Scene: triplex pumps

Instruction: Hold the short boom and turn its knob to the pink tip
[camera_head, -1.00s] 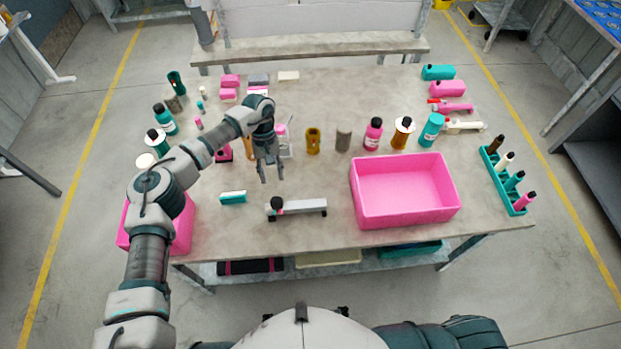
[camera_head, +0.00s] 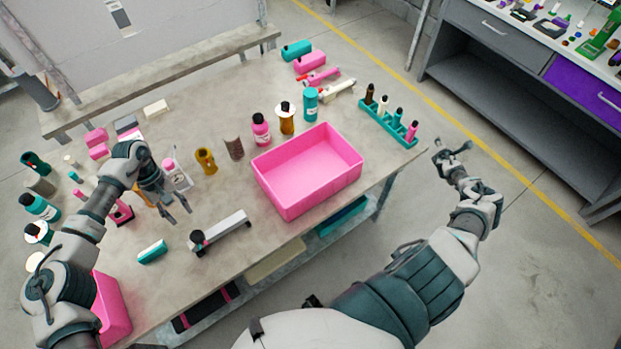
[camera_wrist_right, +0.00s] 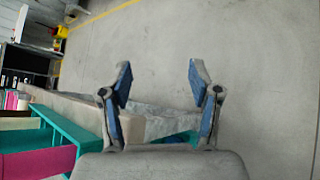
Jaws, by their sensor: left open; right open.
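The short boom, a pale grey bar (camera_head: 228,228), lies on the table in front of the pink tray. Its black knob (camera_head: 197,237) is at the left end. I cannot make out a pink tip on it. My left gripper (camera_head: 181,217) is open and empty above the table, up and left of the knob, apart from it. My right gripper (camera_head: 453,147) is open and empty beyond the table's right edge, far from the boom. In the right wrist view its two fingers (camera_wrist_right: 161,77) are spread over bare floor, and the boom is not seen there.
A pink tray (camera_head: 293,198) stands right of the boom. A teal block (camera_head: 152,252) lies left of it. A teal rack (camera_head: 388,127) of bottles is at the right edge. Several bottles line the back, with a mustard cup (camera_head: 206,161) near my left gripper.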

